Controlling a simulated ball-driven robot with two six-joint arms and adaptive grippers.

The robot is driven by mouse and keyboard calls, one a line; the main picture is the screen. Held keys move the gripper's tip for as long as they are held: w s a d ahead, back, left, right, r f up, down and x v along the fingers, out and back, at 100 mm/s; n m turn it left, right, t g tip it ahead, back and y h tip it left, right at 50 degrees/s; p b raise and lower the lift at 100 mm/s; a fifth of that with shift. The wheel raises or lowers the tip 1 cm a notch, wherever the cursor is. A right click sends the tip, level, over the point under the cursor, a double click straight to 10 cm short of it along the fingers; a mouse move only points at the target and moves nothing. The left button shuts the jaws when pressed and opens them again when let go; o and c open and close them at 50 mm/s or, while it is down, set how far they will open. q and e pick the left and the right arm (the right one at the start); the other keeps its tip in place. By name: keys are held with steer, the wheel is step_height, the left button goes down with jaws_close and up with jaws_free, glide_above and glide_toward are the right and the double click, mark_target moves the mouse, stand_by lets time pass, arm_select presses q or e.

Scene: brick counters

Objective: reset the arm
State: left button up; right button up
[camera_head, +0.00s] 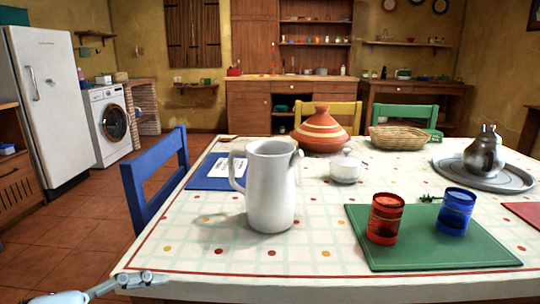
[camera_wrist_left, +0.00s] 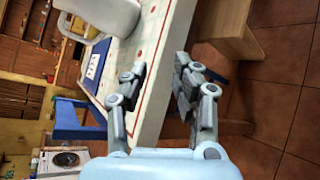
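My left gripper (camera_head: 148,279) shows at the bottom left of the head view, by the near left corner of the table (camera_head: 205,262). In the left wrist view the gripper (camera_wrist_left: 159,72) has its two fingers apart with nothing between them. The table edge and the floor show behind the fingers there. My right arm and gripper are not in view.
A white pitcher (camera_head: 270,190) stands near the table's left side, the closest tall object to my left gripper. Red (camera_head: 385,220) and blue (camera_head: 455,212) cups stand on a green mat (camera_head: 420,254). A blue chair (camera_head: 153,185) stands left of the table.

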arm_select(q)
steer(key=s+a+f+m+g+y, duration=0.3)
steer(key=s+f+m+g+y, duration=0.15)
steer(key=s+f+m, duration=0.4)
steer(key=s+a+r+m+g+y, duration=0.1)
steer(key=s+a+m+g+y, duration=0.2)
steer(key=s+a+m+y, duration=0.45)
steer(key=s+a+f+m+g+h, duration=0.1)
steer(key=s+a+f, duration=0.15)
steer(key=f, duration=1.05)
steer(key=s+a+f, duration=0.1)
steer(key=s+f, duration=0.2)
steer(key=f, duration=1)
steer(key=s+a+f+g, duration=0.1)
steer(key=s+f, duration=1.3)
steer(key=s, duration=0.4)
steer(key=shift+h+p, duration=0.3)
steer(key=shift+p, duration=0.15)
